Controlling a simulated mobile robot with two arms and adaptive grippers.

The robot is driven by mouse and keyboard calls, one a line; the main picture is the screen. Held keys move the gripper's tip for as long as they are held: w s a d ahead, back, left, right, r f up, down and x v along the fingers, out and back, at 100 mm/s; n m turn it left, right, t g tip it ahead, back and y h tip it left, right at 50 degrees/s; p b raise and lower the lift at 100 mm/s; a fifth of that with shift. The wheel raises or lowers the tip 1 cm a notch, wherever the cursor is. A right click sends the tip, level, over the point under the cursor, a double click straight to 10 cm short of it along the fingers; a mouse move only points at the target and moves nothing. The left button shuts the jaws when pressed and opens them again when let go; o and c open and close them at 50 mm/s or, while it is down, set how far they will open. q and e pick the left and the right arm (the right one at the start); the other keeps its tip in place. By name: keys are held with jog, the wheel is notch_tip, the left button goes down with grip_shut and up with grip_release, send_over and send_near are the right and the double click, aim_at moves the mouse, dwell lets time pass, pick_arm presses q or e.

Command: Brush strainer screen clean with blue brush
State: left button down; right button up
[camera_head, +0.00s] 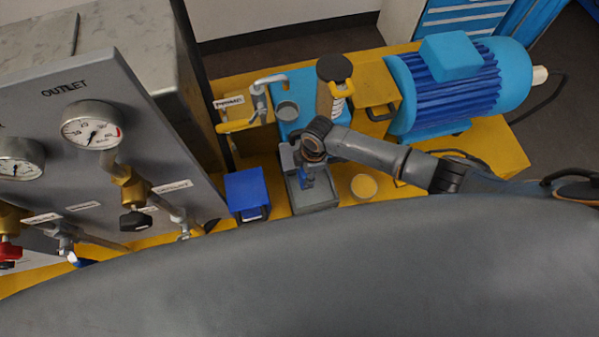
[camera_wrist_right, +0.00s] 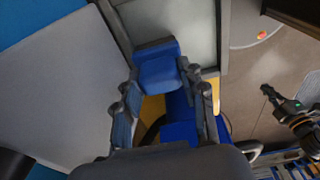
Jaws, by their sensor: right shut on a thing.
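My right gripper (camera_head: 308,174) points down over a grey tray (camera_head: 318,205). In the right wrist view my gripper (camera_wrist_right: 162,82) is shut on a blue block-like piece with a dark edge, which looks like the blue brush (camera_wrist_right: 158,70). The fingers hide part of it. In the head view only a bit of blue shows below the gripper. I cannot tell whether it touches anything in the tray. I cannot pick out the strainer screen for sure; the tray's inside is partly hidden by my gripper. My left gripper does not show.
A blue bin (camera_head: 247,192) stands left of the tray, a round yellow-topped piece (camera_head: 364,186) right of it. Behind are a grey cup (camera_head: 287,110) and a dark-topped upright cylinder (camera_head: 334,70). A blue motor (camera_head: 455,85) stands right, a gauge panel (camera_head: 95,160) left.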

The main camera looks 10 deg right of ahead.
jog(key=shift+d+f, duration=0.1)
jog(key=shift+d, duration=0.6)
jog(key=shift+s, duration=0.1)
jog(key=shift+d, duration=1.9)
jog(key=shift+s+a+r, duration=0.1)
jog(key=shift+s+a, duration=0.3)
jog(key=shift+a, duration=0.3)
jog(key=shift+s+a+r, duration=0.1)
jog(key=shift+s+a, duration=0.25)
jog(key=shift+a, duration=0.3)
jog(key=shift+s+a+r, duration=0.1)
jog(key=shift+s+a, duration=0.3)
jog(key=shift+a, duration=0.3)
jog(key=shift+d+f, duration=0.1)
jog(key=shift+d, duration=0.05)
jog(key=shift+d+f, duration=0.15)
jog(key=shift+d, duration=1.7)
